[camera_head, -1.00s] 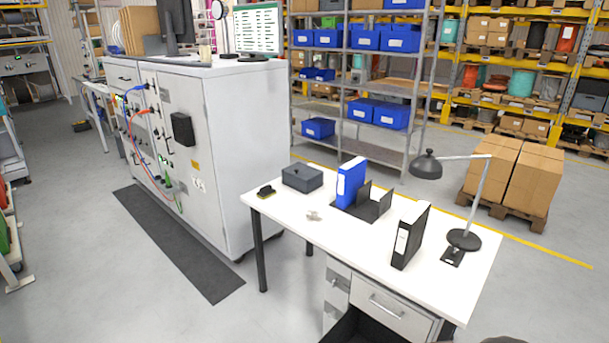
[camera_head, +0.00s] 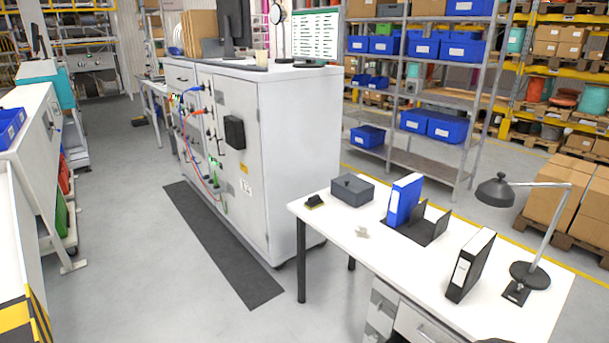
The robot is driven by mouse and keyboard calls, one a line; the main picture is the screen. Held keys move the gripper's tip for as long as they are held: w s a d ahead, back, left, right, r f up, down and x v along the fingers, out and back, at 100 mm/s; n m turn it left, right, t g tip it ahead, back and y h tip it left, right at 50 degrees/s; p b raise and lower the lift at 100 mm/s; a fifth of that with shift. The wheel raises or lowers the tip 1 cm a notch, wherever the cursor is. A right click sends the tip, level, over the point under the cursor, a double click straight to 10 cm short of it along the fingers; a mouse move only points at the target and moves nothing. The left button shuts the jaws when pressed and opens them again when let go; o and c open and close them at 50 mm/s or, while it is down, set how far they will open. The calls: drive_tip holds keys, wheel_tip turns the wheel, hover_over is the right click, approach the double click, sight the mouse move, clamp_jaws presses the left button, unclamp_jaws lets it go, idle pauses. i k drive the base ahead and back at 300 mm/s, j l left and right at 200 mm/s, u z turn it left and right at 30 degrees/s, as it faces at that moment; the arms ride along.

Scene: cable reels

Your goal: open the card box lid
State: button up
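A dark grey box with a lid and a small knob on top, which looks like the card box (camera_head: 352,190), stands on the white desk (camera_head: 403,268) near its far left corner. Its lid looks shut. My gripper is not in view.
A blue binder (camera_head: 404,199) in a dark holder, a black binder (camera_head: 470,265) and a desk lamp (camera_head: 529,274) stand on the desk. A grey cabinet (camera_head: 290,165) is left of the desk. Open floor with a dark mat (camera_head: 222,245) lies in front of the cabinet. A striped edge (camera_head: 25,322) shows at lower left.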

sight(352, 183)
drive_tip(key=i+j+u, duration=0.2)
drive_tip(key=i+u, duration=0.15)
drive_tip(key=i+j+u, duration=0.1)
drive_tip(key=i+u, duration=0.25)
drive_tip(key=i, duration=0.2)
drive_tip(key=i+u, duration=0.35)
drive_tip(key=i+z, duration=0.7)
drive_tip(key=i, duration=0.2)
drive_tip(key=i+j+z, duration=0.25)
drive_tip(key=i+z, duration=0.15)
drive_tip(key=i+l+z, duration=0.2)
drive_tip(key=i+z, duration=0.85)
drive_tip(key=z, duration=0.15)
